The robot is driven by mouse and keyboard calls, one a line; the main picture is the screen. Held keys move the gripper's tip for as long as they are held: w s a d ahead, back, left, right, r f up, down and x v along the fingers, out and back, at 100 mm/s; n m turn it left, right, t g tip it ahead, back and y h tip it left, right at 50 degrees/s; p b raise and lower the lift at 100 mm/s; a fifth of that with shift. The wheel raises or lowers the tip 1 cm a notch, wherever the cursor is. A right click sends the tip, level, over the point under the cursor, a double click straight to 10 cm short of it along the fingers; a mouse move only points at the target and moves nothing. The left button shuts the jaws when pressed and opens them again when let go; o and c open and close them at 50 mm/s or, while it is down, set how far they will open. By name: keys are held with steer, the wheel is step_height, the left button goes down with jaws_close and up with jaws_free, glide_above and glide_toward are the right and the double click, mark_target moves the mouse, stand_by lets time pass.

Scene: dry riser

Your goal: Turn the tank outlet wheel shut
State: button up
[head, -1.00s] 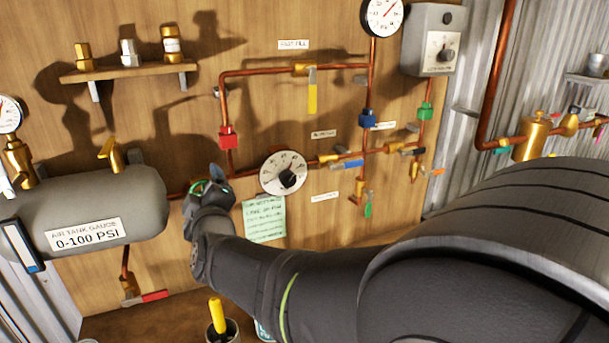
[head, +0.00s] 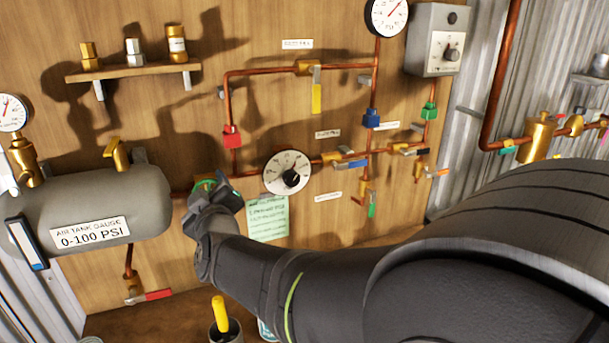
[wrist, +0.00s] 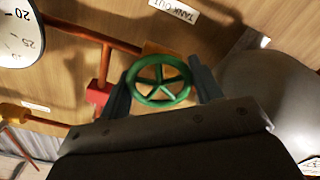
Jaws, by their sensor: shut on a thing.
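The tank outlet wheel is a green spoked handwheel (wrist: 158,81), seen face-on in the wrist view under a "TANK OUT" label (wrist: 175,9). My gripper (wrist: 160,90) has one finger on each side of the wheel and is shut on its rim. In the head view my gripper (head: 213,192) is at the pipe just right of the grey air tank (head: 100,208). Only a bit of the green wheel (head: 205,184) shows there, the rest hidden by my gripper.
A round white dial (head: 287,172) is close to the right of my gripper. A green note (head: 267,219) hangs below it. A red fitting (head: 232,136) is above on the copper pipe. A cup with a yellow handle (head: 220,315) stands below.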

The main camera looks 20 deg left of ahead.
steer(key=o, duration=1)
steer(key=shift+c, duration=0.2)
steer(key=shift+s, duration=0.1)
steer(key=v, duration=1.7)
steer(key=shift+s+d+r, duration=0.1)
steer(key=shift+d+r, duration=0.05)
